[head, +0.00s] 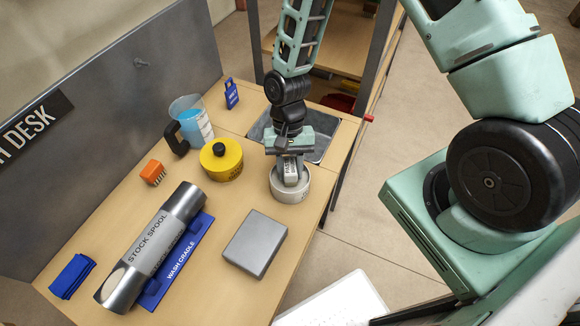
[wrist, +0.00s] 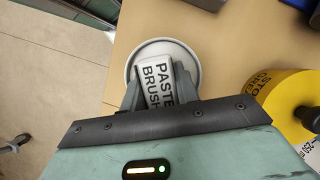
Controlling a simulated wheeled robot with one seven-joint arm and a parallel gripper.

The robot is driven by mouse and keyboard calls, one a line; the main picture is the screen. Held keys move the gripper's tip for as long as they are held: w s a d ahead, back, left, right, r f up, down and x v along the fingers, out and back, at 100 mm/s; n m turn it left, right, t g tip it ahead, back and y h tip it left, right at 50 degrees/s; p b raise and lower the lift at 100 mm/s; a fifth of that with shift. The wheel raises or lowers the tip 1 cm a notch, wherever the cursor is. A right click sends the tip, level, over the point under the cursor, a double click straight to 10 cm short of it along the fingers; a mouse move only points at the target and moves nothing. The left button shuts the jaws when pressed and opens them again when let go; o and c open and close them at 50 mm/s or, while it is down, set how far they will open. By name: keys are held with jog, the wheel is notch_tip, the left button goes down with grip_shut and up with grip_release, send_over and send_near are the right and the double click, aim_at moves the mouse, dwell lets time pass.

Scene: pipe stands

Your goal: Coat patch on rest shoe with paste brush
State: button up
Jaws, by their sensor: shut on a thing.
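The paste brush (head: 291,167) has a pale block handle with dark lettering. My gripper (head: 290,176) is shut on it, with a finger on each side of the handle. The wrist view also shows the lettered brush (wrist: 158,84) between the fingers (wrist: 160,95). The brush points down into a round white pot (head: 291,193), whose rim (wrist: 191,54) surrounds it in the wrist view. The bristles are hidden, so I cannot tell whether they touch paste. No rest shoe or patch is clearly identifiable in either view.
A yellow lidded pot (head: 232,165) and a jug (head: 187,112) stand left of the white pot. A metal sink (head: 322,145) is behind it.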

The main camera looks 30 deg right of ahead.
jog(key=shift+f, duration=0.25)
jog(key=o, duration=1.2)
jog(key=shift+c, duration=0.2)
jog(key=c, duration=0.4)
jog(key=shift+o, duration=0.2)
jog(key=shift+r, duration=0.25)
jog(key=shift+r+p, duration=0.25)
jog(key=shift+p, duration=0.05)
jog(key=c, duration=0.7)
jog(key=shift+c, duration=0.5)
